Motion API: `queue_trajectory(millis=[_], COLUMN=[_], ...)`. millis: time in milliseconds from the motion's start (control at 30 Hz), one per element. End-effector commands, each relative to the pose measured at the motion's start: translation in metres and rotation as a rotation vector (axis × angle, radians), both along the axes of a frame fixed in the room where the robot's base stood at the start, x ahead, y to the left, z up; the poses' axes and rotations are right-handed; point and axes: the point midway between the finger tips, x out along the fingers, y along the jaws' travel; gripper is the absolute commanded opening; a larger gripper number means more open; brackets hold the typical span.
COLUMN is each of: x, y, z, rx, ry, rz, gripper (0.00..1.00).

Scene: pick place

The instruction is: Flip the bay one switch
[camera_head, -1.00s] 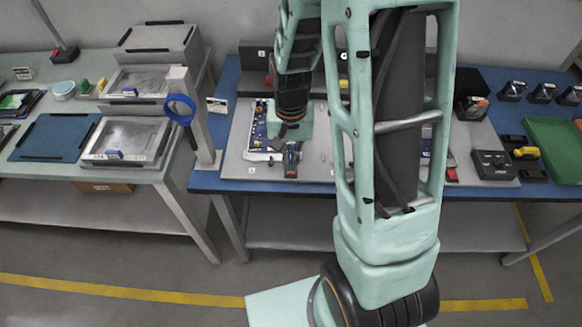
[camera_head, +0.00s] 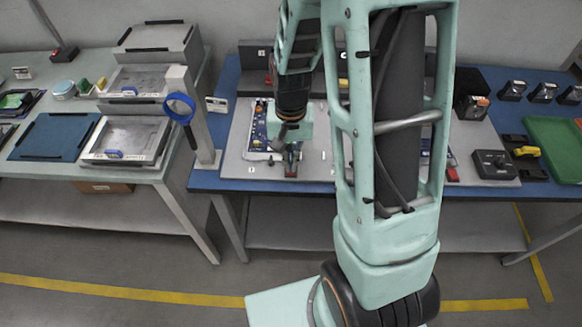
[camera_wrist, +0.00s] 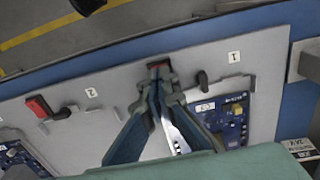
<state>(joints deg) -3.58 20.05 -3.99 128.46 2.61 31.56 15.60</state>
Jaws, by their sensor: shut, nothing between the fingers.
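The bay one switch shows as a small red and black part (camera_wrist: 158,66) at the front edge of the grey panel in the wrist view, left of the label "1" (camera_wrist: 234,57). My gripper (camera_wrist: 158,86) is shut and empty, its fingertips right at the switch. They partly cover it, and I cannot tell whether they touch it or how its lever stands. In the head view my gripper (camera_head: 291,163) points down at the panel's front, with a bit of red (camera_head: 291,173) just beside the fingertips. A blue circuit board (camera_wrist: 236,112) lies in bay one.
A second red switch with a black lever (camera_wrist: 40,107) sits near the label "2" (camera_wrist: 90,92). A magnifier with a blue ring (camera_head: 180,107) stands left of the panel. A black control box (camera_head: 494,165) and a green tray (camera_head: 553,148) are at right.

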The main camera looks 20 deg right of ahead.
Motion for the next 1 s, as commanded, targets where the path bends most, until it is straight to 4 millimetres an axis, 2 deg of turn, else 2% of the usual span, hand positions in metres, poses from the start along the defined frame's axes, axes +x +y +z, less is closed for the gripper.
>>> queue_trajectory(millis=[1000], x=[0.000], y=[0.000], z=[-0.016], rx=[0.000], ry=[0.000], rz=[0.000], gripper=[0.00])
